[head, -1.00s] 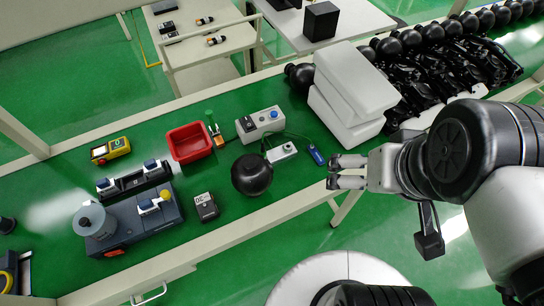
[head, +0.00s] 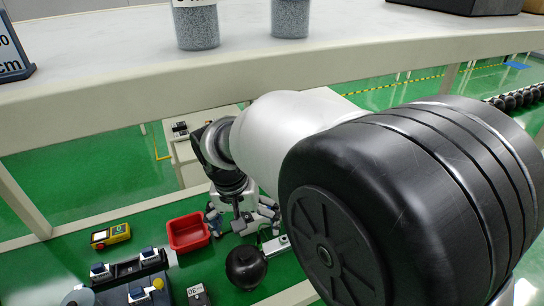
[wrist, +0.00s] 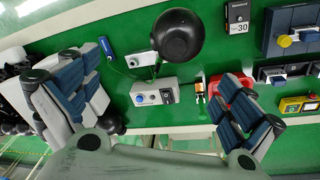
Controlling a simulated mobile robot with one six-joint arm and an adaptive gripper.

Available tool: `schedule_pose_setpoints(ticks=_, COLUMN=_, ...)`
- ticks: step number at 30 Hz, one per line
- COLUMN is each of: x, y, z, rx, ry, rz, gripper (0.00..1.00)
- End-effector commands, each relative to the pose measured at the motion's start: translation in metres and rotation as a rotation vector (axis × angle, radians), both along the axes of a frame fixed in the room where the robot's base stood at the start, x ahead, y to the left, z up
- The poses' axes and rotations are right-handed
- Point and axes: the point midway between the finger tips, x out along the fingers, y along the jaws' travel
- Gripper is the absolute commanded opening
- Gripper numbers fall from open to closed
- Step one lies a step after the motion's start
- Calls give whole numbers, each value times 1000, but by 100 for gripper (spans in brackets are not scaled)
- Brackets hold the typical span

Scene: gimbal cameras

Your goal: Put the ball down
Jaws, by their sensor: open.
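The black ball (head: 246,267) rests on the green bench top, right of and nearer than the red tray (head: 189,232). It also shows at the top of the wrist view (wrist: 178,37), beyond my fingers. My gripper (head: 241,220) hangs over the bench just behind the ball in the head view. Its fingers are spread wide and nothing is between them; in the wrist view the gripper (wrist: 160,92) has one finger pair at each side, apart from the ball. My arm covers the right part of the bench in the head view.
A control box (wrist: 153,94) and a small white device (wrist: 142,58) lie on the bench between ball and gripper in the wrist view. A yellow meter (head: 110,236) lies at left. A shelf (head: 130,80) with jars spans the top of the head view.

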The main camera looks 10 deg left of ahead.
Motion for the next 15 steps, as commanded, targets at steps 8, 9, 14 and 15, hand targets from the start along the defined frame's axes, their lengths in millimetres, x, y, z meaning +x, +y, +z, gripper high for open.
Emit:
schedule_pose_setpoints(ticks=8, x=0, y=47, z=-37, rx=-36, ry=15, rz=12, gripper=100)
schedule_pose_setpoints(ticks=9, x=0, y=48, z=-40, rx=-38, ry=16, rz=12, gripper=100)
schedule_pose_setpoints(ticks=14, x=2, y=45, z=-64, rx=-40, ry=17, rz=10, gripper=100)
schedule_pose_setpoints(ticks=15, x=3, y=44, z=-73, rx=-41, ry=18, rz=10, gripper=100)
